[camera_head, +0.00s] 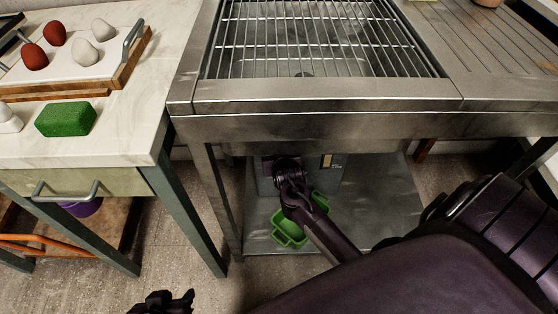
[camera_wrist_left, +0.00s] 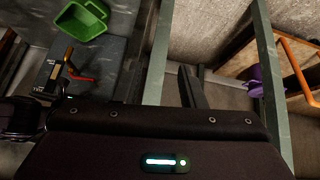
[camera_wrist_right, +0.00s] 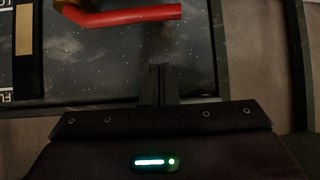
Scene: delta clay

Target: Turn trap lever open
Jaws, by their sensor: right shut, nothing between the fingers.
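The red trap lever (camera_wrist_right: 130,16) runs sideways at the top of the right wrist view, on a brass fitting (camera_wrist_right: 68,5) by a dark panel. The lever (camera_wrist_left: 82,77) and an orange-brass part (camera_wrist_left: 69,56) also show in the left wrist view. In the head view my right gripper and wrist (camera_head: 283,166) hide the lever under the sink. My right gripper (camera_wrist_right: 159,68) is shut and empty, with its tips below the lever in the picture and apart from it. My left gripper (camera_head: 173,297) is low at the bottom left, away from the sink, its fingers apart and empty.
A green bin (camera_head: 289,238) sits on the metal lower shelf (camera_head: 375,210), partly behind my right arm. The steel sink's front rim (camera_head: 330,95) and legs (camera_head: 222,210) surround this space. A counter with drawer (camera_head: 75,183) stands left; open floor (camera_head: 185,260) lies between.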

